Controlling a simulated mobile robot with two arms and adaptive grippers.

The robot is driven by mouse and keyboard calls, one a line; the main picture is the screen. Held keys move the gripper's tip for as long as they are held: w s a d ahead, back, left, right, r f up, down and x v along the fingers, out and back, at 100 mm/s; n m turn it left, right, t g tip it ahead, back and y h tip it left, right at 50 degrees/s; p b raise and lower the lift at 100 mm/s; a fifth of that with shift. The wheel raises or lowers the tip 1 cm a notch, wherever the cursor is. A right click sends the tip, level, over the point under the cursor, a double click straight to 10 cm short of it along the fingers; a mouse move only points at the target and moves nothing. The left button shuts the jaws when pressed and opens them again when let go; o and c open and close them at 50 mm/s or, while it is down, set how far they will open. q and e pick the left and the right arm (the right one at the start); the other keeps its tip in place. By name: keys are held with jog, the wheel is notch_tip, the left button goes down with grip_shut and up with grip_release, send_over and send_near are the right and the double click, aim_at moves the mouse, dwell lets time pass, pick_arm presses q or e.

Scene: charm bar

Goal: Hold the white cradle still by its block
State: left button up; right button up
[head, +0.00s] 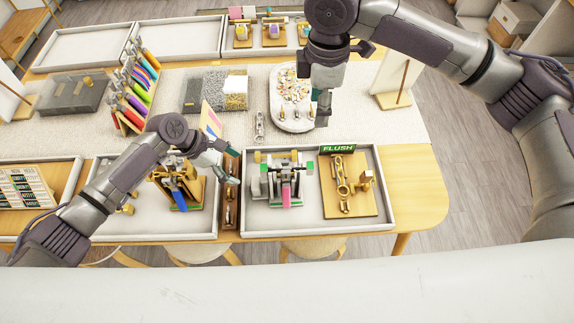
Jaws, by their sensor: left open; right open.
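The white cradle (276,180) looks to be the pale fixture with dark and green parts and a pink strip, standing in the left half of the right-hand front tray (318,228). Its block is too small to tell apart surely. My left gripper (229,164) is open and empty, to the left of the cradle and apart from it, near the brown wooden strip between the trays. My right gripper (323,106) is open over the right edge of the white oval dish (283,119), behind the cradle.
A wooden board with brass parts (345,205) and a green FLUSH sign (338,148) stand right of the cradle. A fixture with a blue strip (181,195) is partly behind my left arm. A colourful rack (135,95) stands further back. The mat is clear right of the dish.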

pick_arm(q)
jog(key=shift+r, duration=2.2)
jog(key=v, duration=1.2)
